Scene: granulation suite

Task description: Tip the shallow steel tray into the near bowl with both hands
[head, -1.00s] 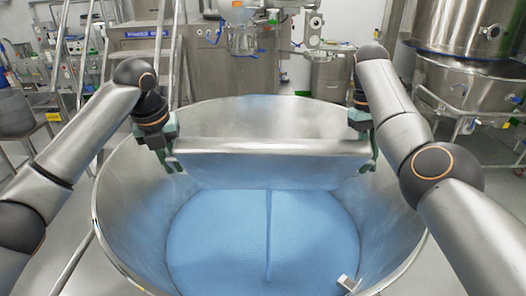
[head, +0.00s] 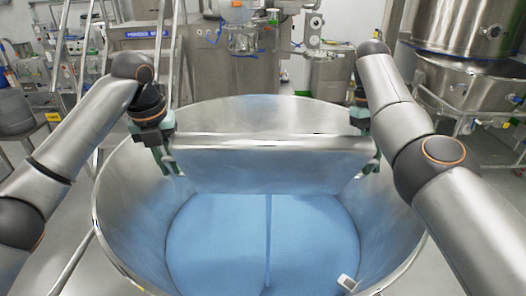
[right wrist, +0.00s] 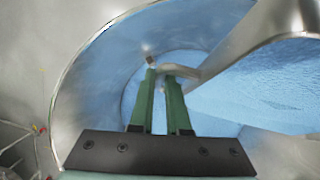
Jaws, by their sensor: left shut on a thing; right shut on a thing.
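The shallow steel tray (head: 270,165) hangs steeply tilted over the near bowl (head: 115,215), between my two grippers. A thin blue stream (head: 268,235) runs down from the middle of its lower edge. Blue material (head: 215,240) covers the bowl's floor. My left gripper (head: 168,155) is shut on the tray's left end. My right gripper (head: 371,152) is shut on its right end. In the right wrist view, the green fingers of my right gripper (right wrist: 162,78) close around a curved steel handle (right wrist: 182,72). The tray's inside is hidden in the head view.
A small pale block (head: 347,283) sits at the bowl's near right wall. A step ladder (head: 150,60) stands behind the bowl at left. Steel machines (head: 235,75) stand at the back, and a large steel vessel (head: 460,35) stands at back right.

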